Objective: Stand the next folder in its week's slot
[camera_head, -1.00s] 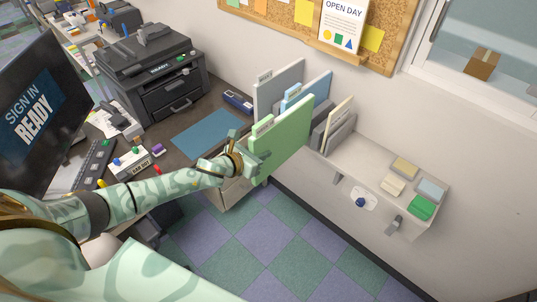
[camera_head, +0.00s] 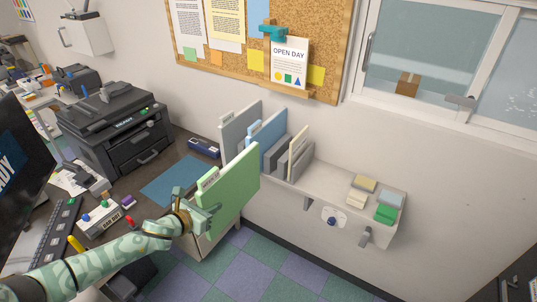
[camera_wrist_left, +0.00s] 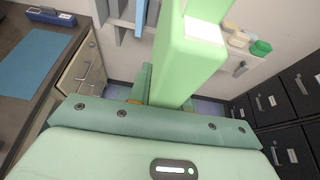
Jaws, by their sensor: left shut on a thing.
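My left gripper (camera_head: 203,210) is shut on a green folder (camera_head: 232,183) with a white label at its upper edge. It holds the folder upright, in front of the wall shelf (camera_head: 330,178). The folder's broad face is toward the head camera and hides part of the slots behind it. On the shelf stand a grey folder (camera_head: 238,125), a blue folder (camera_head: 265,138), grey dividers (camera_head: 297,158) and a thin cream folder (camera_head: 302,140). In the left wrist view the green folder (camera_wrist_left: 188,65) rises from between the fingers. My right gripper is not in view.
The desk at left holds a printer (camera_head: 118,130), a blue mat (camera_head: 170,180), a button box (camera_head: 103,217) and a monitor (camera_head: 20,165). Small pads and a green block (camera_head: 385,213) lie on the shelf's right end. A corkboard (camera_head: 310,50) hangs above.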

